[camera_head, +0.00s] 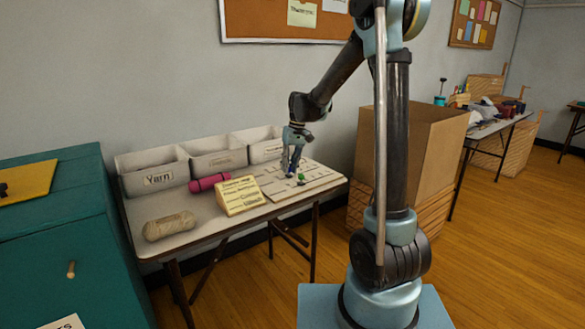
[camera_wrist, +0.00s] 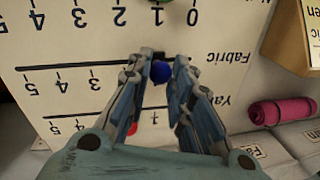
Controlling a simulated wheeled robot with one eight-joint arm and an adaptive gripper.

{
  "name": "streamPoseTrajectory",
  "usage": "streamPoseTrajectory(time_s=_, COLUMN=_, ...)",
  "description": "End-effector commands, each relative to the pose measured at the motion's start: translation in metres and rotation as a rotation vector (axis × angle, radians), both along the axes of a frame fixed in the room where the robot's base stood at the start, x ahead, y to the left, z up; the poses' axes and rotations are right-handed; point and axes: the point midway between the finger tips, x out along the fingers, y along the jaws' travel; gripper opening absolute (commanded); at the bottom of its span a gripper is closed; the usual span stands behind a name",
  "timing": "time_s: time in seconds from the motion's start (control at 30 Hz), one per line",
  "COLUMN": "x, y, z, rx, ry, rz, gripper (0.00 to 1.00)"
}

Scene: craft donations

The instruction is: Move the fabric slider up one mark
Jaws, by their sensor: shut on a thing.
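The slider board (camera_head: 322,186) lies on the table, and in the wrist view it appears upside down, with rows of numbers and slots. The fabric slider has a blue knob (camera_wrist: 161,72) beside the printed "Fabric" label. My gripper (camera_wrist: 160,80) is shut on this blue knob; it also shows over the board in the head view (camera_head: 290,168). The fingers hide part of the fabric row, so I cannot read the slider's exact mark. A red knob (camera_wrist: 132,128) shows partly behind a finger. A green knob (camera_head: 301,177) is on another row.
A yellow note card (camera_head: 240,196) stands beside the board. A pink fabric roll (camera_head: 207,182) and a yarn skein (camera_head: 170,227) lie on the table (camera_head: 205,232). White labelled bins (camera_head: 157,180) line the wall side. A large cardboard box (camera_head: 425,150) stands right of the table.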

Motion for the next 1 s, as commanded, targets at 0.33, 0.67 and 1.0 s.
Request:
streamPoseTrajectory(time_s=0.33, x=-0.001, y=0.001, z=0.0, rx=-0.001, ry=0.0, rz=0.001, gripper=0.4)
streamPoseTrajectory(time_s=0.67, x=-0.001, y=0.001, z=0.004, rx=0.0, ry=0.001, rz=0.002, gripper=0.4)
streamPoseTrajectory(time_s=1.0, x=0.004, y=-0.008, z=0.054, rx=0.0, ry=0.001, rz=0.001, gripper=0.4)
